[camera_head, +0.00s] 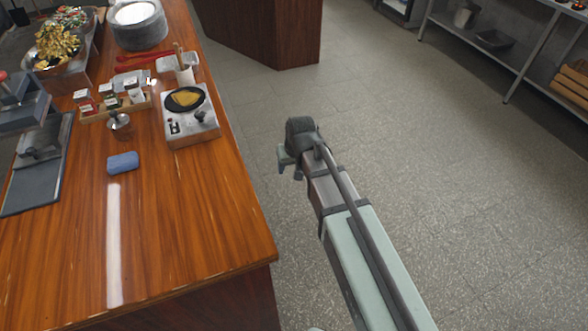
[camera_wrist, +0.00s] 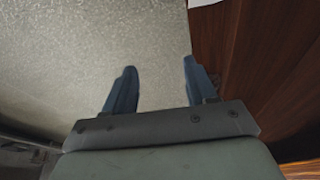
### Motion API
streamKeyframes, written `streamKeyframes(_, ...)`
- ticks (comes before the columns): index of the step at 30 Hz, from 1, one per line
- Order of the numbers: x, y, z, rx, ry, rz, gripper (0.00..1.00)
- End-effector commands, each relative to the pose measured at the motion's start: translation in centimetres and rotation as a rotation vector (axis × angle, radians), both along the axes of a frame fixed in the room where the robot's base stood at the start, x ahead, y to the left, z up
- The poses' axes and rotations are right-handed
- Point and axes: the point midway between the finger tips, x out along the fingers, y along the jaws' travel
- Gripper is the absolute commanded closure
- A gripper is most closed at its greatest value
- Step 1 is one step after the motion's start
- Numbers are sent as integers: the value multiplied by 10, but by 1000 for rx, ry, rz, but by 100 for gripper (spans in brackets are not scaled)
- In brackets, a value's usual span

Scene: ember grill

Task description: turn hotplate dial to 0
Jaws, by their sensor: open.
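The hotplate (camera_head: 182,136) is a grey box near the right edge of the wooden counter in the head view. A dark round plate with a yellow piece (camera_head: 187,98) lies on its top. A dark dial (camera_head: 200,116) stands at its front right; its setting is too small to read. A small black and white item (camera_head: 174,127) is at its front left. My gripper (camera_head: 286,160) is over the floor, to the right of the counter and apart from the hotplate. In the wrist view my gripper (camera_wrist: 158,78) has its two fingers spread with nothing between them.
The wooden counter (camera_head: 200,240) holds a blue sponge (camera_head: 123,163), a tray of small jars (camera_head: 90,117), a utensil cup (camera_head: 185,76) and a stack of plates (camera_head: 138,25). The counter's front right is clear. Open floor (camera_head: 400,130) lies to the right.

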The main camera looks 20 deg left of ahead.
Motion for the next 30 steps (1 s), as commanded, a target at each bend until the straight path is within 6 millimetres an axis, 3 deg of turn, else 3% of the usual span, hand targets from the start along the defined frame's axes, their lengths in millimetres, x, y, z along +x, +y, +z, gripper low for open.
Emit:
streamKeyframes(7,-1,-10,-11,-12,8,-6,44)
streamKeyframes(23,-2,-11,-13,-15,8,-6,43)
streamKeyframes(26,-5,-18,-21,-23,12,-9,43)
streamKeyframes(30,-13,-43,-49,-55,37,-28,43)
